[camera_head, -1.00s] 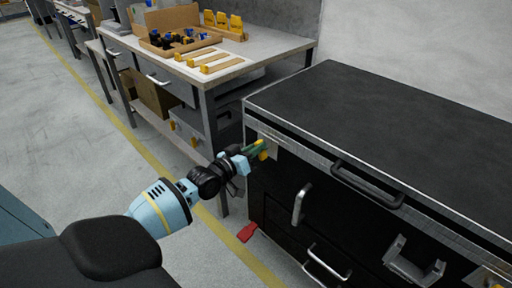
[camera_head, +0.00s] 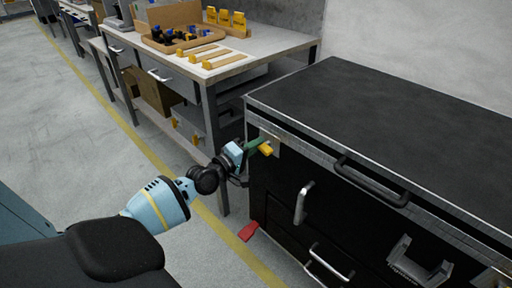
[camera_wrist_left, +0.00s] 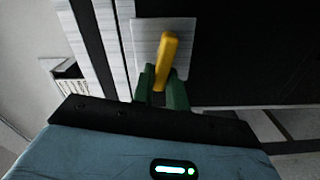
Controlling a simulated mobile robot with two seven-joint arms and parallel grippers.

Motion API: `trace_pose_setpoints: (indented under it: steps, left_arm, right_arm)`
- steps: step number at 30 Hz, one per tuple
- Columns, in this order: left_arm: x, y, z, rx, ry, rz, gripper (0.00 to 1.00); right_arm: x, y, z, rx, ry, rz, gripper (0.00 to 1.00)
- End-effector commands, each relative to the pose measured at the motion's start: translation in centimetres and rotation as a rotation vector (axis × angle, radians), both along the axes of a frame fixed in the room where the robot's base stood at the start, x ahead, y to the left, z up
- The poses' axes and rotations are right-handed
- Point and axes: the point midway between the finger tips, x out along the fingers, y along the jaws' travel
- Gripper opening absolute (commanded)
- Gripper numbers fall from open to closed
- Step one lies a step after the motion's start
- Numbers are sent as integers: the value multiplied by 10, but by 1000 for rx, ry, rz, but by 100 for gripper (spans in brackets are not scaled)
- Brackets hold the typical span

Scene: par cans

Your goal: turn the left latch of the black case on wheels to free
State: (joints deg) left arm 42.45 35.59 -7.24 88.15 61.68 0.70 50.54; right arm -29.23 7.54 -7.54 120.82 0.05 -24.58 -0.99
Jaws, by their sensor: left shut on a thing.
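The black case on wheels (camera_head: 390,130) stands at the right. Its left latch (camera_head: 267,150) is a small yellow lever on a pale metal plate at the upper left of the front. My left gripper (camera_head: 258,147), with green fingers, is shut on this latch. In the left wrist view the fingers (camera_wrist_left: 161,88) sit on both sides of the yellow latch (camera_wrist_left: 168,50), hiding its near end. The lever leans slightly there, its top a little to the right. My right gripper is not in view.
The case front has a dark lid handle (camera_head: 370,182), a silver handle (camera_head: 302,203) and a red caster pedal (camera_head: 249,231) below. A workbench (camera_head: 262,58) with wooden trays and yellow-tipped parts stands behind my left gripper. Floor at the left is clear.

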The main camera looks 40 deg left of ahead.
Motion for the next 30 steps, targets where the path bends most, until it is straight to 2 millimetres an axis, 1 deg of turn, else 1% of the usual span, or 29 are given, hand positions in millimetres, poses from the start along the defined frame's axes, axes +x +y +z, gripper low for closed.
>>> trace_pose_setpoints:
  steps: [6, 12, 18, 30]
  left_arm:
    - [0, 0, -4, -140, 13, -1, 0]
    - [0, 1, -4, -215, 18, 0, 0]
    - [0, 1, -4, -250, 21, 0, 0]
    - [0, 0, -4, -257, 21, 0, 0]
  right_arm:
    - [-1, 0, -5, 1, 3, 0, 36]
    - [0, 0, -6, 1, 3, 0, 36]
    - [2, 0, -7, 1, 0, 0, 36]
    - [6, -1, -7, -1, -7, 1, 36]
